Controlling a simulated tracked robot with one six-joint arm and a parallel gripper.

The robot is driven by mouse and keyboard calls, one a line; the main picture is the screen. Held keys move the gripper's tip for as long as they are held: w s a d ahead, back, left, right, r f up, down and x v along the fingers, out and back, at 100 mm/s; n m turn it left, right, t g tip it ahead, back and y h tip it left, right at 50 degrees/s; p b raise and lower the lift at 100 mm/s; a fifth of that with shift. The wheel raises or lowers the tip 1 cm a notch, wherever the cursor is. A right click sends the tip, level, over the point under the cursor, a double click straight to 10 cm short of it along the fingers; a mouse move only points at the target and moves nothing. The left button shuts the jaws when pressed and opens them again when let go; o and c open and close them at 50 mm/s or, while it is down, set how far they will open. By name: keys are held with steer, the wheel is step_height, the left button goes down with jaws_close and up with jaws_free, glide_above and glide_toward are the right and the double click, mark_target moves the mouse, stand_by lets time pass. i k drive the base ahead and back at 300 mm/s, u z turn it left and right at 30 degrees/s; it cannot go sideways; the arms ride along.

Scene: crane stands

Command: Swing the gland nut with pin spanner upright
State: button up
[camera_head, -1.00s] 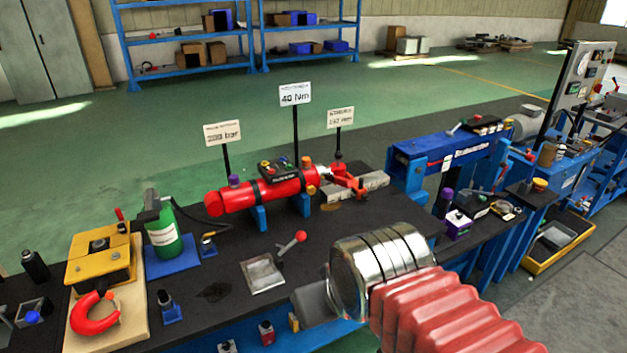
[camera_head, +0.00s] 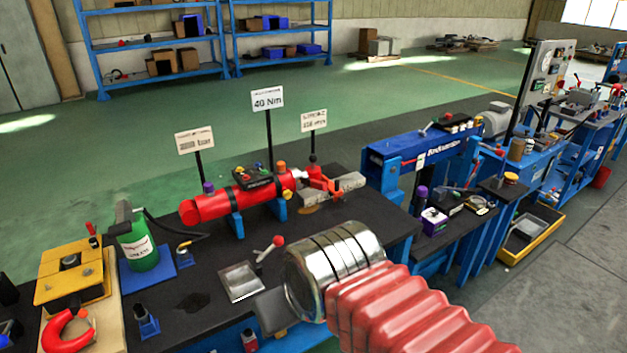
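A red hydraulic cylinder (camera_head: 215,203) lies on blue supports on the black bench top. At its right end, in front of a grey block, is a small orange-red fitting with arms (camera_head: 322,184), which looks like the gland nut with pin spanner. An arm seems to slant down to the right, but its exact tilt is too small to tell. My gripper (camera_head: 268,311) shows as a grey block left of my silver wrist, low over the bench's front edge. It is apart from the fitting and nearer the camera. Its fingers cannot be made out.
Signs on posts, one reading 40 Nm (camera_head: 267,99), stand behind the cylinder. A red-knobbed lever (camera_head: 271,247) and a metal tray (camera_head: 240,281) lie between gripper and cylinder. A blue press frame (camera_head: 425,150) stands right.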

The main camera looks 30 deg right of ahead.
mark_target(300, 180)
steer(key=z, duration=0.05)
steer(key=i, duration=0.95)
steer(key=u, duration=0.05)
